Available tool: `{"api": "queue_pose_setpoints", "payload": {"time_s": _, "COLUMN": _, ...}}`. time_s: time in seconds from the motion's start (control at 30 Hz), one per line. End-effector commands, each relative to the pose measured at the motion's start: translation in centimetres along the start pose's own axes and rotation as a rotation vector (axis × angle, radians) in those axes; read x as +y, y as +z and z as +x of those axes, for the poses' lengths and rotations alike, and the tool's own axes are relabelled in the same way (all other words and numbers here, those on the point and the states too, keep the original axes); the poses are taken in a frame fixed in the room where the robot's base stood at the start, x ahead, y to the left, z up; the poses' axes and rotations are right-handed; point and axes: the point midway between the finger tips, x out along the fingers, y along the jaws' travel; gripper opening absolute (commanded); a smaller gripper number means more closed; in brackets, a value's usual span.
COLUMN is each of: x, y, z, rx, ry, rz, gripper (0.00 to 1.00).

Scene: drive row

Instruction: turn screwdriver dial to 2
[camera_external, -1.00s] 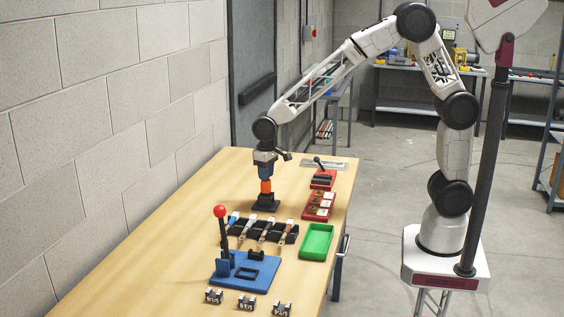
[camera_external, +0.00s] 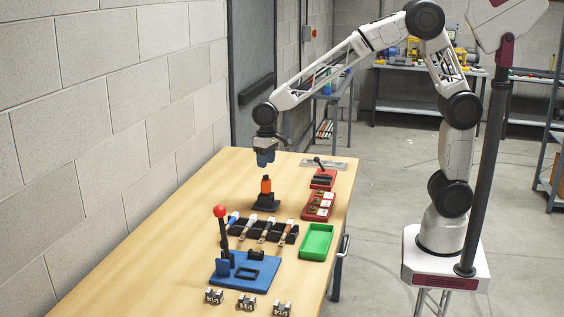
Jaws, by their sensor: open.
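The screwdriver (camera_external: 266,186) stands upright in a black base (camera_external: 264,203) on the wooden table. Its orange upper part shows; any dial marking is too small to read. My gripper (camera_external: 265,163) is just above the screwdriver, pointing down, with a small gap between them. It is open and holds nothing.
A black rack with several tools (camera_external: 262,230), a green tray (camera_external: 316,241) and a blue base with a red-knobbed lever (camera_external: 245,270) stand nearer the camera. Red holders (camera_external: 318,206) lie to the right. Several small metal blocks (camera_external: 247,302) lie at the front. The table's left side is clear.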

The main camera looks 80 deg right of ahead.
Motion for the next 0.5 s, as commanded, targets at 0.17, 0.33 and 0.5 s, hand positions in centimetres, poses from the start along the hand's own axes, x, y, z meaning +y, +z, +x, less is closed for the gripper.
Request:
{"api": "queue_pose_setpoints", "payload": {"time_s": 0.17, "x": 0.0, "y": 0.0, "z": -1.9, "rx": 0.001, "ry": -0.001, "rz": 0.000, "gripper": 0.48}}
{"api": "queue_pose_setpoints", "payload": {"time_s": 0.33, "x": 0.0, "y": 0.0, "z": -2.6, "rx": 0.000, "ry": 0.000, "rz": 0.000, "gripper": 0.48}}
{"api": "queue_pose_setpoints", "payload": {"time_s": 0.5, "x": 0.0, "y": 0.0, "z": -2.7, "rx": 0.000, "ry": 0.000, "rz": 0.000, "gripper": 0.48}}
